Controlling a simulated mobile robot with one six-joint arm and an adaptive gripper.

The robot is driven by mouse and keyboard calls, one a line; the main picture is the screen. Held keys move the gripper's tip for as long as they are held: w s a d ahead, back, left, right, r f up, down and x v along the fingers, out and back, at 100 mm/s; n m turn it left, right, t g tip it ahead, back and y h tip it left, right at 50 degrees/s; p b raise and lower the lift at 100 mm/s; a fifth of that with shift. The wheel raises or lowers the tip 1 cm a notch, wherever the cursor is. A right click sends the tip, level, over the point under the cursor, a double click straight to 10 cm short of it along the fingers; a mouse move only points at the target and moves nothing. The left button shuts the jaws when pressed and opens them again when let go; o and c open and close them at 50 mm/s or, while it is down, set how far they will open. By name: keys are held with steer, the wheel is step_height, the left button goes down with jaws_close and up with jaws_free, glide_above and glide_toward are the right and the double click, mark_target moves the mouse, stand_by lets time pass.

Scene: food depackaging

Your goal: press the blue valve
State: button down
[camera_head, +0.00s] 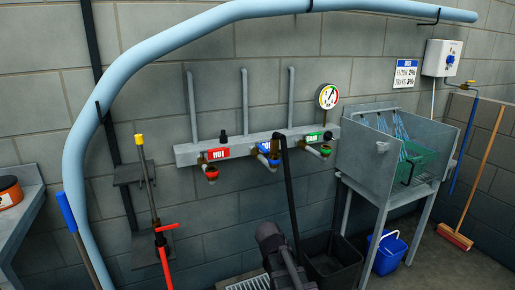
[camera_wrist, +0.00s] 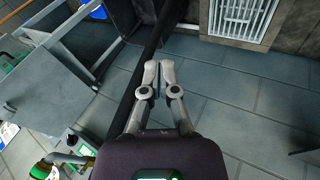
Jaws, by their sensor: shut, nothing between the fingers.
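The blue valve (camera_head: 273,161) sits on the grey wall manifold (camera_head: 240,146), under a blue label, between a red valve (camera_head: 211,173) and a green valve (camera_head: 325,150). A black upright bar or hose (camera_head: 290,195) passes just right of it and partly covers that area. In the wrist view, my gripper (camera_wrist: 159,68) has its two grey fingers together, with nothing between them, over the tiled floor. A dark part of my arm shows low in the head view, below the manifold; my fingertips are not clear there. I cannot make out the blue valve in the wrist view.
A pressure gauge (camera_head: 328,96) stands above the manifold's right end. A grey metal sink (camera_head: 372,150) with a green crate is to the right. A black bin (camera_head: 332,262) and blue bucket (camera_head: 386,252) stand below. A floor grate (camera_wrist: 240,18) shows in the wrist view.

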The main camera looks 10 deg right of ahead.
steer(key=w+r+n+t+h+p, duration=0.2)
steer(key=w+r, duration=0.4)
steer(key=n+t+h+p, duration=0.2)
steer(key=n+t+p, duration=0.55)
steer(key=t, duration=0.25)
glide_toward(261, 148)
steer(key=v, duration=0.3)
steer(key=shift+w+a+f+n+b, duration=0.1)
steer(key=shift+w+f+n+b, duration=0.05)
steer(key=shift+f+n+b, duration=0.25)
steer(key=shift+r, duration=0.1)
steer(key=shift+x, duration=5.05)
steer(key=shift+a, duration=0.1)
